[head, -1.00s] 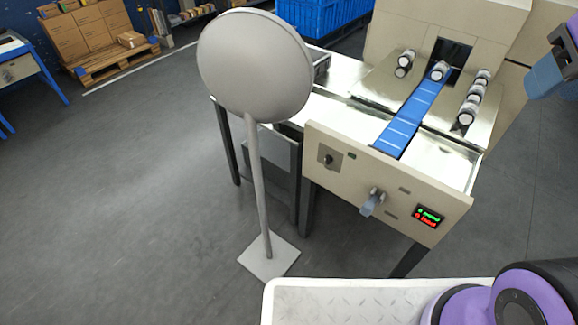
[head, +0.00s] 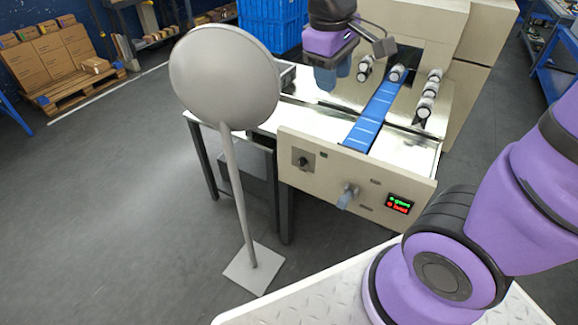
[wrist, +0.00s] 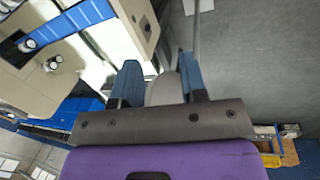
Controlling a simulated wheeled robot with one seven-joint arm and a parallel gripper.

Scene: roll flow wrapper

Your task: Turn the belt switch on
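The machine's beige front panel (head: 325,180) carries a dark rotary knob (head: 303,160) on a grey plate and, lower right, a grey-blue lever (head: 347,196). I cannot tell from markings which one is the belt switch. A small display (head: 399,204) shows a green line and a red line. My gripper (head: 334,76) hangs above the machine's table, behind and above the panel, apart from both controls. In the wrist view its two blue fingers (wrist: 160,65) are spread with nothing held between them. Part of the panel (wrist: 138,12) shows there beyond the fingers.
A round grey disc (head: 225,77) on a pole stands left of the machine, close to my gripper in the head view. The blue belt (head: 374,116) runs between steel plates bearing several white-capped cylinders (head: 423,108). Floor left of the stand is clear.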

